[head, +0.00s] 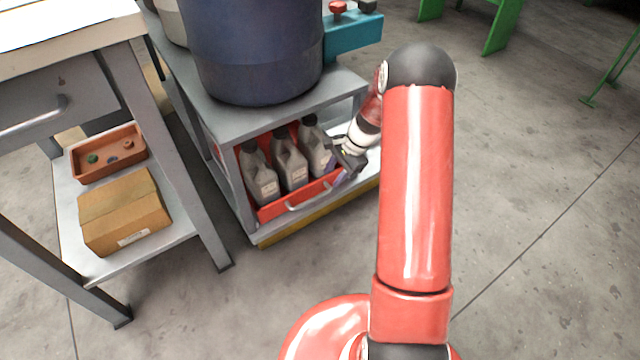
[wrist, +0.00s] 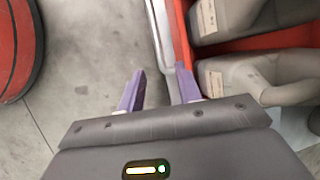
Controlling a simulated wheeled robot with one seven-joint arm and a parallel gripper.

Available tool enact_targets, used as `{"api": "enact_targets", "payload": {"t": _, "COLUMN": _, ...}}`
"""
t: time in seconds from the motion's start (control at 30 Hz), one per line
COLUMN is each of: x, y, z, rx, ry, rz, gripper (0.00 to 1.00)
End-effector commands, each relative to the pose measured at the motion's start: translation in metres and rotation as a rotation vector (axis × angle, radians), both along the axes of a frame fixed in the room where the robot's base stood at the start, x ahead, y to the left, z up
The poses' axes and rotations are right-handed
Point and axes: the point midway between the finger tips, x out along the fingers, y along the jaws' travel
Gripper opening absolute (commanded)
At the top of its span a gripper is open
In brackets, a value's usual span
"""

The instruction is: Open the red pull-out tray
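The red pull-out tray (head: 272,211) sits in the lower level of a grey cart and holds several grey jugs (head: 291,163). Its front carries a pale bar handle (head: 307,199). My gripper (head: 342,176) is at the right end of the tray front. In the wrist view its purple fingers (wrist: 159,70) are apart, with the pale handle (wrist: 158,28) running toward the gap between them along the red tray front (wrist: 181,35). I see nothing gripped; whether a finger touches the handle is unclear. The tray's far side is hidden by the jugs.
A dark blue drum (head: 255,50) stands on the cart top (head: 345,84). On the left, a workbench's lower shelf (head: 75,225) holds a cardboard box (head: 124,212) and a brown bin (head: 108,153). The concrete floor (head: 310,262) before the tray is clear apart from my own base and arm.

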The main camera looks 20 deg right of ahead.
Motion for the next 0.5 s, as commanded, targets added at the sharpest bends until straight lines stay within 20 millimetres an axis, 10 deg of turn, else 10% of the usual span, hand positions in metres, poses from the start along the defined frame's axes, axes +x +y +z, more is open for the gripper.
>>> {"api": "enact_targets", "payload": {"t": 0.5, "x": 0.003, "y": 0.029, "z": -0.065, "rx": 0.001, "ry": 0.003, "rz": -0.001, "gripper": 0.34}}
